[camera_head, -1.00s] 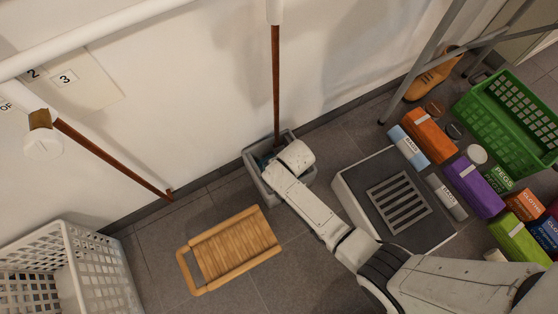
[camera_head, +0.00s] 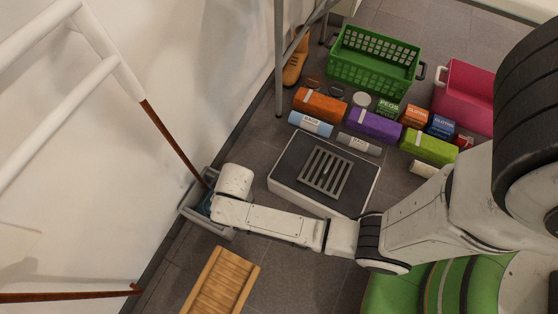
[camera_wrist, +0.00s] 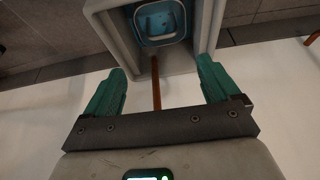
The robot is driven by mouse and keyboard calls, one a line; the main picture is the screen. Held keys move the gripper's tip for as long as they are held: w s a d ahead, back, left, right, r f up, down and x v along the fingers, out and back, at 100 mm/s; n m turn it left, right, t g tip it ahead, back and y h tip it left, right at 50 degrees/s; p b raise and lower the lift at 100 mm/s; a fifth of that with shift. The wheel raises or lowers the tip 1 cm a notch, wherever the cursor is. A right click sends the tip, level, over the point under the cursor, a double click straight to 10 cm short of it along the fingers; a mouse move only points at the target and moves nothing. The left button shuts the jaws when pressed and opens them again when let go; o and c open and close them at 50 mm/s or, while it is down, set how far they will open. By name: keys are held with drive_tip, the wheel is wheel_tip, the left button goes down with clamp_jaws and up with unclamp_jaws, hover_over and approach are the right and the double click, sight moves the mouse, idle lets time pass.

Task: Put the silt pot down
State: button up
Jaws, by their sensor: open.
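A blue pot (camera_wrist: 160,22), which I take to be the silt pot, sits inside a grey square bin (camera_wrist: 107,30) in the wrist view. In the head view only a sliver of blue (camera_head: 206,204) shows in the grey bin (camera_head: 187,206), beside the wall; my wrist hides much of it. My gripper (camera_wrist: 160,66) has its two teal fingers spread wide, with nothing held between them. The pot lies beyond the fingertips, apart from them. In the head view the fingers are hidden under my white wrist.
A brown pipe (camera_head: 172,140) comes down the wall to the bin. A wooden slatted step (camera_head: 220,285) lies in front. A grey-topped box with a grate (camera_head: 326,172) stands to the right. Packages, a green crate (camera_head: 375,62) and a pink tub (camera_head: 466,95) lie farther back.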

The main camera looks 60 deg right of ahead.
drive_tip(key=s+d+r+g, duration=0.1)
drive_tip(key=s+d+r, duration=0.2)
drive_tip(key=s+r, duration=0.4)
drive_tip(key=s+d+r+g, duration=0.2)
drive_tip(key=s+d+r, duration=0.2)
drive_tip(key=s+r, duration=0.4)
drive_tip(key=s, duration=0.4)
drive_tip(key=shift+s+d, duration=0.15)
drive_tip(key=shift+s, duration=0.2)
drive_tip(key=shift+f, duration=0.1)
